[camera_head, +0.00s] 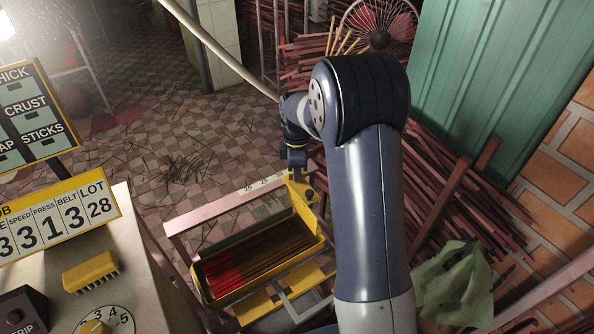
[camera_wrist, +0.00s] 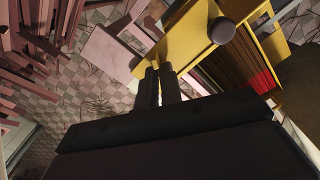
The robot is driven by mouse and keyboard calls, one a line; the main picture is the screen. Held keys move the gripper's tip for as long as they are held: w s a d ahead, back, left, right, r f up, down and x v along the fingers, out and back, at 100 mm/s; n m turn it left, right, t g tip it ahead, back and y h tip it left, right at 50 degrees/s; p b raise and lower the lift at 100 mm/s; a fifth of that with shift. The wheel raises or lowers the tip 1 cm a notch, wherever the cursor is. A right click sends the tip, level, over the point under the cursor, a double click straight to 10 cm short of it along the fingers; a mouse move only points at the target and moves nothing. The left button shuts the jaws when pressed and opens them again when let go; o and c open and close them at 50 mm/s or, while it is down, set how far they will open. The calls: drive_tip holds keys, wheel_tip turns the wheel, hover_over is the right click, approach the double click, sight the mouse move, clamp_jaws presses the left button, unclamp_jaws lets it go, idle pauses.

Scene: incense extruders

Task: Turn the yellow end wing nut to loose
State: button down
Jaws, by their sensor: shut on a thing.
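A yellow end piece (camera_head: 298,188) stands at the far end of the yellow tray (camera_head: 323,243), with a dark round knob (camera_head: 309,195) on it. In the wrist view the yellow end piece (camera_wrist: 180,45) and its dark knob (camera_wrist: 221,30) show just beyond my fingers. My gripper (camera_head: 296,168) reaches down to the top of the end piece. In the wrist view my gripper (camera_wrist: 158,75) has its dark fingers close together at the near corner of the yellow piece, shut on the wing nut there. The gripped part itself is mostly hidden by the fingers.
The tray holds red and brown sticks (camera_head: 250,258). A pink rail (camera_head: 225,205) with a numbered scale runs beside it. A control cabinet with a number sign (camera_head: 60,222) stands at left. Pink stick piles (camera_head: 460,190) and a green cloth (camera_head: 455,285) lie at right.

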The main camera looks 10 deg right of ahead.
idle(0.3)
drive_tip(key=c, duration=1.6)
unclamp_jaws()
drive_tip(key=shift+r, duration=0.1)
wheel_tip(320, 180, up, 11)
drive_tip(key=shift+f, duration=0.15)
wheel_tip(320, 180, down, 11)
drive_tip(key=shift+r, duration=0.1)
